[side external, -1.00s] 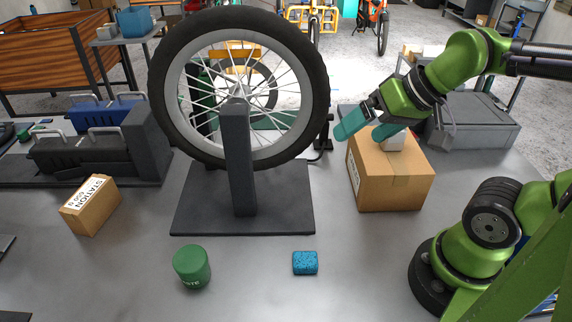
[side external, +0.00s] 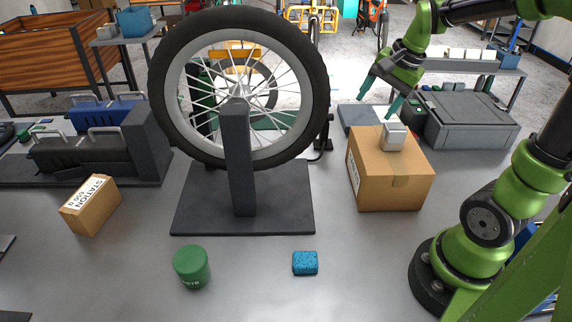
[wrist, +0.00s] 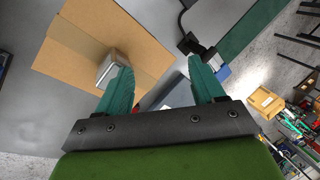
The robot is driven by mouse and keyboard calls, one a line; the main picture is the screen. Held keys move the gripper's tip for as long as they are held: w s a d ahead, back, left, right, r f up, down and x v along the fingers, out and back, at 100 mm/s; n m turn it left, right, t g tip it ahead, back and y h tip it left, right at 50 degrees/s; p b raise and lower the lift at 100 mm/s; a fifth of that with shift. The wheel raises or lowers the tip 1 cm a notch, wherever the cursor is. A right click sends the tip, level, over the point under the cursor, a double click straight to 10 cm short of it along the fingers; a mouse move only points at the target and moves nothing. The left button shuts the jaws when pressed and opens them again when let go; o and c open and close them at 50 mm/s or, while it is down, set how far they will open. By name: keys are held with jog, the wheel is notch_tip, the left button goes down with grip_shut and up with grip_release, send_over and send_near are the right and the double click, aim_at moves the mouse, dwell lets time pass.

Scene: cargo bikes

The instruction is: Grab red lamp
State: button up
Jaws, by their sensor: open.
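My gripper (side external: 378,105) is open and empty, its teal fingers pointing down above and behind the cardboard box. It also shows in the wrist view (wrist: 159,68), with a clear gap between the fingers. No whole red lamp can be made out. A small red patch (wrist: 140,103) shows beside the left finger in the wrist view, mostly hidden by that finger; I cannot tell if it is the lamp. A small silver block (side external: 393,137) sits on top of the cardboard box (side external: 390,180); it also shows in the wrist view (wrist: 110,65), partly behind the left finger.
A bike wheel (side external: 318,100) stands in a dark stand (side external: 240,170) left of the box. A grey case (side external: 470,120) lies right of it. A green canister (side external: 191,266) and blue speckled block (side external: 305,263) are at the front. The bench between box and front is clear.

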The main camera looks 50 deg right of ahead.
jog(key=s+d+f+m+g, duration=0.1)
jog(key=d+m+g, duration=0.1)
jog(key=d+m, duration=0.95)
jog(key=s+d+f+m+g, duration=0.1)
jog(key=s+d+m+g, duration=0.1)
jog(key=d+m, duration=1)
jog(key=a+f+m, duration=0.1)
jog(key=f, duration=0.4)
jog(key=f+m, duration=0.1)
jog(key=f, duration=0.5)
jog(key=a+f+m, duration=0.1)
jog(key=f, duration=0.4)
jog(key=shift+a+f+h, duration=0.25)
jog(key=shift+a+h, duration=0.05)
jog(key=shift+a, duration=0.05)
jog(key=c, duration=1.1)
